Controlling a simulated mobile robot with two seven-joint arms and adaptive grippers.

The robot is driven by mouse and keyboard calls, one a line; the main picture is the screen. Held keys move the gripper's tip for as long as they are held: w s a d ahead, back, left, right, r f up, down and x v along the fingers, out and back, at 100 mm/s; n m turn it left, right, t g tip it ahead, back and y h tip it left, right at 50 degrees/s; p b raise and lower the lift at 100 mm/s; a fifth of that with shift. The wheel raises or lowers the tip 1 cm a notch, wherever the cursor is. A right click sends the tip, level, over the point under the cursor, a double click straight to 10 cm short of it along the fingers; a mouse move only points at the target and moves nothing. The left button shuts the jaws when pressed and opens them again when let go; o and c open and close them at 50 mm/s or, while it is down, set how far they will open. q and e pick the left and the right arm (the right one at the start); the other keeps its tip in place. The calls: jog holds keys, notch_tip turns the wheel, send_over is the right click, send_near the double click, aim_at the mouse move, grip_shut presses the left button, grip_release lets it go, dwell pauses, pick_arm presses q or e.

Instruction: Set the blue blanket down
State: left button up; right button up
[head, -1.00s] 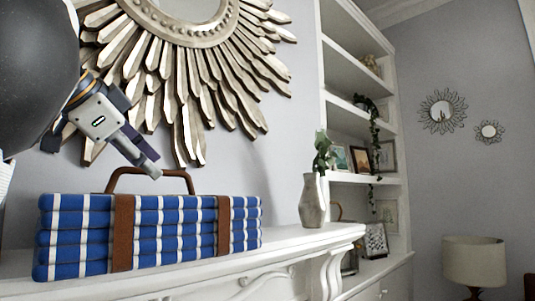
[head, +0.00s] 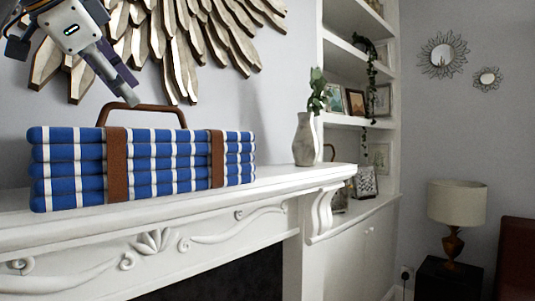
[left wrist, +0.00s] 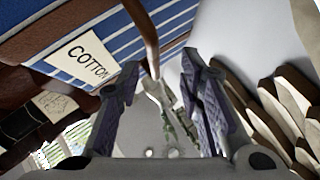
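The blue blanket (head: 80,168), folded in a stack with white stripes and brown straps, rests on the white mantelpiece (head: 285,180). Its brown carry handle (head: 172,108) stands up from the top. My left gripper (head: 128,90) is just above the handle in the head view. In the left wrist view its two fingers (left wrist: 158,85) are spread apart. The handle (left wrist: 146,35) shows beyond and between the fingertips, with no finger closed on it. The blanket (left wrist: 135,14) also shows there, with a "COTTON" label. My right gripper is not in view.
A pale vase with a plant (head: 306,140) stands to the right on the mantelpiece. A gold sunburst frame (head: 185,50) hangs on the wall close behind. Free mantel surface lies between blanket and vase. White shelves (head: 350,115) and a lamp (head: 456,205) are further right.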

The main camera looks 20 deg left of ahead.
aim_at(142, 107)
pick_arm(q)
jog(key=x, duration=0.4)
jog(key=shift+w+d+f, duration=0.1)
jog(key=shift+d+f, duration=0.2)
jog(key=shift+f, duration=0.05)
jog(key=shift+w+f, duration=0.25)
jog(key=shift+w, duration=0.1)
grip_shut()
jog(key=shift+r, duration=0.15)
